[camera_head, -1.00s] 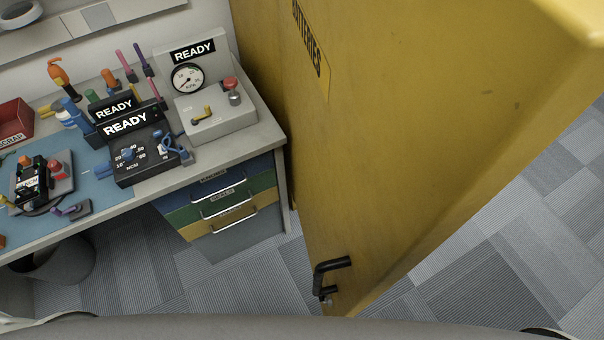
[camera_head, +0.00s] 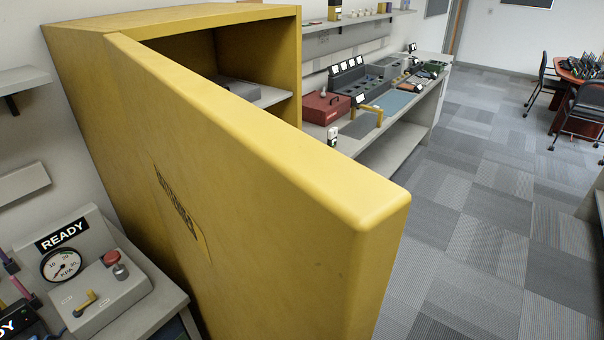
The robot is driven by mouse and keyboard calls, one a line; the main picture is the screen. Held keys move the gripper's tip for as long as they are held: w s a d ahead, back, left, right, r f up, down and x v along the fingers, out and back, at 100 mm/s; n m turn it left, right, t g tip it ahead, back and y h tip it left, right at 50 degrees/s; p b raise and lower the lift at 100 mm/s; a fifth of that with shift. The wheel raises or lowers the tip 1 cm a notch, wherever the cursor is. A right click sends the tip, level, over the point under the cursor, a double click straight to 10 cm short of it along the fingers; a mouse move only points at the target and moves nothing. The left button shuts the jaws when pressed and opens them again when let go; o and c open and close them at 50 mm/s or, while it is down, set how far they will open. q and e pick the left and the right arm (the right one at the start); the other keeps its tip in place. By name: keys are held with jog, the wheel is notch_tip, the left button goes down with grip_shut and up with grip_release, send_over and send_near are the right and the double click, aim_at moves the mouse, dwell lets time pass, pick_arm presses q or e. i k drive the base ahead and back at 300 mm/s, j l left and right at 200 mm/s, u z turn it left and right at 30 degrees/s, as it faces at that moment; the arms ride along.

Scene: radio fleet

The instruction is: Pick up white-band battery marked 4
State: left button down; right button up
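I cannot make out a white-band battery marked 4 in the head view. The yellow cabinet (camera_head: 170,22) has its door (camera_head: 270,180) swung open towards me, with a label on it too slanted to read. Behind the door, part of a shelf (camera_head: 272,96) with a grey object (camera_head: 238,88) shows inside. The door hides most of the cabinet's inside. Neither of my grippers is in view.
A bench with a gauge box (camera_head: 88,280) marked READY stands at the lower left. Beyond the cabinet, a long bench holds a red box (camera_head: 326,106) and a charger bank (camera_head: 362,80). Carpet (camera_head: 480,200) is clear at right; a table (camera_head: 582,68) with chairs stands far right.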

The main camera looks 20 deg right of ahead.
aim_at(332, 133)
jog(key=k+l+u, duration=0.1)
jog(key=l+u, duration=0.2)
jog(key=l, duration=0.2)
jog(key=i+l+u, duration=0.2)
jog(key=l+u, duration=0.3)
jog(key=l, duration=0.6)
jog(key=l+u, duration=0.45)
jog(key=l, duration=0.7)
jog(key=l+u, duration=0.1)
jog(key=l, duration=0.5)
jog(key=l+u, duration=0.1)
jog(key=l, duration=0.5)
jog(key=k+l, duration=0.15)
jog(key=l, duration=0.4)
jog(key=l+u, duration=0.15)
jog(key=l, duration=0.45)
jog(key=k, duration=0.05)
